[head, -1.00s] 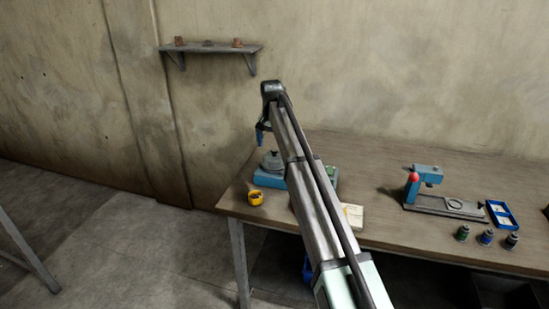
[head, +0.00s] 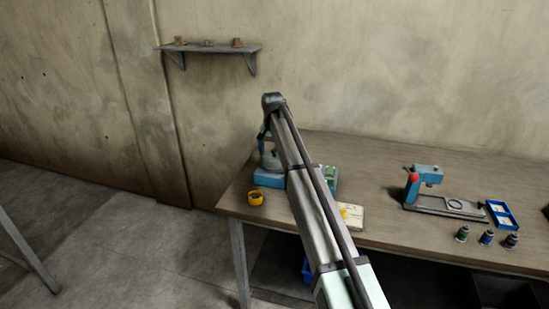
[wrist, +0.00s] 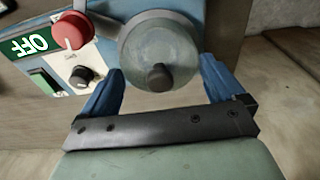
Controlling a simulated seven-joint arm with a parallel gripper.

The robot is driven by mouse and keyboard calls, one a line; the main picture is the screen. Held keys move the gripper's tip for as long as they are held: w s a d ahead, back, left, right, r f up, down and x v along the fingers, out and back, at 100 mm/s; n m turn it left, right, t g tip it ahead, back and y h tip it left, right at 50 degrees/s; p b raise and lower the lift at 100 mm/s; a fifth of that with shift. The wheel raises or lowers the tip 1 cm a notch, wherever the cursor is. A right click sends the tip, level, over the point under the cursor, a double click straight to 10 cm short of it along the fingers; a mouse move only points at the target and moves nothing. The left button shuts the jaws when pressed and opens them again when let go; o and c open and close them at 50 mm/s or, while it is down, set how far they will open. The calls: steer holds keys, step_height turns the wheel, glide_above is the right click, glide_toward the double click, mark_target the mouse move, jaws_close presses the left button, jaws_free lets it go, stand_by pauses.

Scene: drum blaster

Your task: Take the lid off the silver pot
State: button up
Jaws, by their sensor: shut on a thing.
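The silver pot (head: 271,161) stands on the blue machine at the left end of the workbench in the head view, partly behind my arm. In the wrist view its round grey lid (wrist: 140,52), with a dark central knob (wrist: 158,77), fills the space between my blue fingers. The pot's body below the lid is hidden in the wrist view, so I cannot tell whether the lid is still seated.
The blue machine (head: 268,179) has a red knob (wrist: 72,30), a black knob (wrist: 81,77) and an OFF label. A blue press (head: 424,180), a blue tray (head: 502,215) and small jars stand right.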

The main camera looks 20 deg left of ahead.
steer(key=shift+c, duration=0.3)
step_height(320, 180, up, 9)
steer(key=shift+r, duration=0.1)
steer(key=w+d+f+m, duration=0.2)
steer(key=d, duration=1.2)
steer(key=w+d+f+m, duration=0.1)
steer(key=d+f, duration=0.1)
steer(key=d, duration=1.3)
steer(key=shift+s+d+f+n, duration=0.35)
steer(key=shift+s+f+n, duration=0.15)
steer(key=shift+f, duration=1.55)
steer(key=shift+s+d+f+n, duration=0.3)
steer(key=shift+s+f+n, duration=0.2)
steer(key=shift+f, duration=1.5)
steer(key=shift+s+d+f+n, duration=0.35)
steer(key=shift+s+f+n, duration=0.15)
steer(key=shift+f, duration=1.55)
